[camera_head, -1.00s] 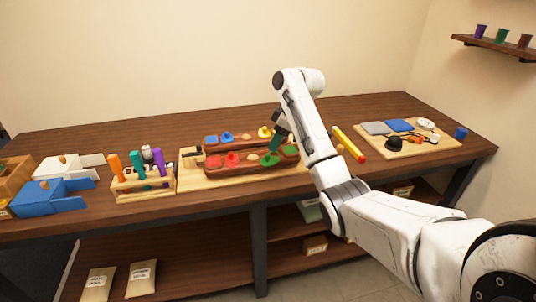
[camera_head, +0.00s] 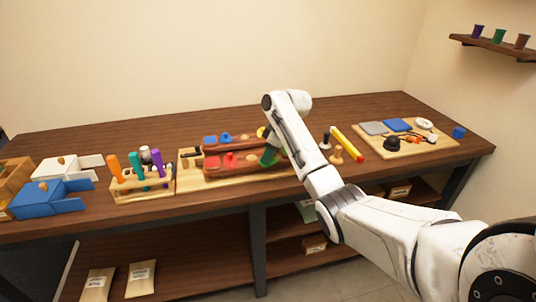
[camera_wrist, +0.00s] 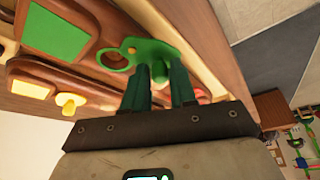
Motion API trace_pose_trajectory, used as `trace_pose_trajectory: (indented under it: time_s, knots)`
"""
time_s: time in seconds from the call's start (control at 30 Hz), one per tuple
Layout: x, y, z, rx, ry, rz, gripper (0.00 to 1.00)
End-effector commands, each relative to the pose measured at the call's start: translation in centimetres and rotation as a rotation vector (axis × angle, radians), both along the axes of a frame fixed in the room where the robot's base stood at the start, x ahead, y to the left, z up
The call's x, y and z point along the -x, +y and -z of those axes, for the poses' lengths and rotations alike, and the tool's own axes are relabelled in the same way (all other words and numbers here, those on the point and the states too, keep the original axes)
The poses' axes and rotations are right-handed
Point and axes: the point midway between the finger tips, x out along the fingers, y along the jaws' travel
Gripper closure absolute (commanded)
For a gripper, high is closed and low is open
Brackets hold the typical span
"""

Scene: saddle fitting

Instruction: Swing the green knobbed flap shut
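The green flap (camera_wrist: 150,48) shows in the wrist view as a rounded green plate with a small yellowish dot, beside a holder's wooden body. It sits off the square green patch (camera_wrist: 55,35), which is uncovered. My gripper (camera_wrist: 160,70) has its two dark green fingers pointed at the flap, with a narrow gap between them. A green bit shows at the gap; I cannot tell whether the fingers squeeze a knob. In the head view my gripper (camera_head: 268,158) is low at the right part of the front red-brown holder (camera_head: 220,172), and the arm hides much of the flap.
A red knob (camera_head: 229,157) stands on the front holder, with a blue knob (camera_head: 226,138) behind it. A yellow knob (camera_wrist: 70,102) is close by. A tool rack (camera_head: 143,184) stands at the left. A red and yellow stick (camera_head: 347,143) lies to the right.

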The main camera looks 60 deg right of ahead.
Motion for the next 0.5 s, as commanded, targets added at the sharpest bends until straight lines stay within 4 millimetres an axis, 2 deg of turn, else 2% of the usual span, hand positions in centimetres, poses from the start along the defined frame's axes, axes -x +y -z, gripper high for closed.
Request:
trace_pose_trajectory:
  time_s: [0.03,0.27,0.5]
  knots:
    - [0.01,-0.01,-0.02,0.000,0.000,0.000,0.79]
    - [0.01,-0.01,-0.03,0.000,0.000,0.000,1.00]
    - [-0.02,0.00,-0.06,0.000,0.000,0.005,1.00]
